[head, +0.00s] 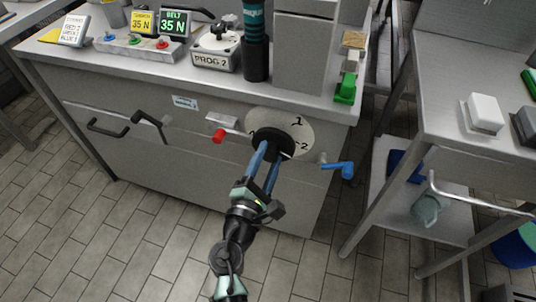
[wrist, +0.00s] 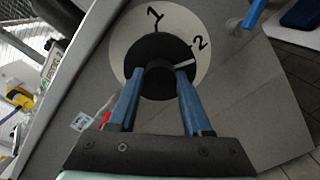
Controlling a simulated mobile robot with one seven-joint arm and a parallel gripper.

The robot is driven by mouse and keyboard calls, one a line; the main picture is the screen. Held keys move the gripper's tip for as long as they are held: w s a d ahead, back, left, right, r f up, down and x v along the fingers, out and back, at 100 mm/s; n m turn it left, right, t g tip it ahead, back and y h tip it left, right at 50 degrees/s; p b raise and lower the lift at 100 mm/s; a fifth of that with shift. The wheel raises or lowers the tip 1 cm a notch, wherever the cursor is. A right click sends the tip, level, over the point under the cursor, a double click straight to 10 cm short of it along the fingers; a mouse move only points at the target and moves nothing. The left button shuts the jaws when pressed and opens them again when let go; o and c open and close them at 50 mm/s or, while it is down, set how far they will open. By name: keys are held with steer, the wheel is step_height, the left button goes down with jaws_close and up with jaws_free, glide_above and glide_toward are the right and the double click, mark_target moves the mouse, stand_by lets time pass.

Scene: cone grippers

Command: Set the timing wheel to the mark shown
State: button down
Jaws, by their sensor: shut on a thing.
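The timing wheel is a black round knob (wrist: 152,47) on a pale dial plate (wrist: 120,38), set in the front of the steel cabinet. The plate carries the numerals 1 and 2; in the head view another mark at its left is partly hidden. A white pointer line (wrist: 184,64) on the wheel points toward the 2, slightly below the numeral in the head view. My gripper (head: 268,146) has its two blue fingers shut on the wheel's hub; it also shows in the wrist view (wrist: 160,75). The fingers hide part of the wheel.
A red-tipped lever (head: 219,135) sits left of the dial and a blue handle (head: 340,168) to its right. A small label (head: 185,103) is on the cabinet front.

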steer(key=shift+n, duration=0.4)
steer(key=shift+c, duration=1.6)
jaws_free()
steer(key=p+v, duration=0.1)
steer(key=v, duration=1.2)
steer(key=shift+w, duration=0.1)
